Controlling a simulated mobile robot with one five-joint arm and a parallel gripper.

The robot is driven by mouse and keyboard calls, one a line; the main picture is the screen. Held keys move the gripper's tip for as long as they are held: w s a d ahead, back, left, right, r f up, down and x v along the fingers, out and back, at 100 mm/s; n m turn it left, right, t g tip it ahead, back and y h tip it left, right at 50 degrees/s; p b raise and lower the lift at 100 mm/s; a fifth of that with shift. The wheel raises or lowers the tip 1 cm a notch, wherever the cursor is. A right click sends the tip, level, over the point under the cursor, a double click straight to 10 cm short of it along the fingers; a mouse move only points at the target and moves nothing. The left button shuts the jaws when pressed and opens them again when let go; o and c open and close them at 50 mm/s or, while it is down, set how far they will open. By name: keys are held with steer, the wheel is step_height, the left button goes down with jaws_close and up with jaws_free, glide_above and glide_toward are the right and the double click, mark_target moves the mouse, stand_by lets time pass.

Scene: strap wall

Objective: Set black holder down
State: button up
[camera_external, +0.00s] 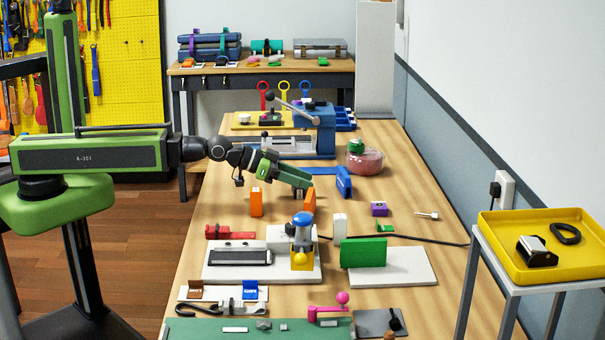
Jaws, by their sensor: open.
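My gripper (302,186) is at the end of the arm, reaching right and down over the middle of the wooden table. Its green jaws are open, and I see nothing held clearly between them. Which thing is the black holder is not certain. A black and silver piece (537,251) sits in the yellow tray (497,257) at the right, far from my gripper. A long black piece (240,257) lies on the white board (218,273) in front of my gripper. The area right under the jaws is partly hidden.
Two orange pieces (256,202) are close below my gripper. A blue vise (313,128) stands behind it, with a pink jar (365,158) to the right. A green block (363,253) and blue-topped yellow device (302,242) stand in front. Clear wood lies at the right (425,190).

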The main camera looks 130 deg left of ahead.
steer(key=o, duration=0.4)
steer(key=shift+o, duration=0.2)
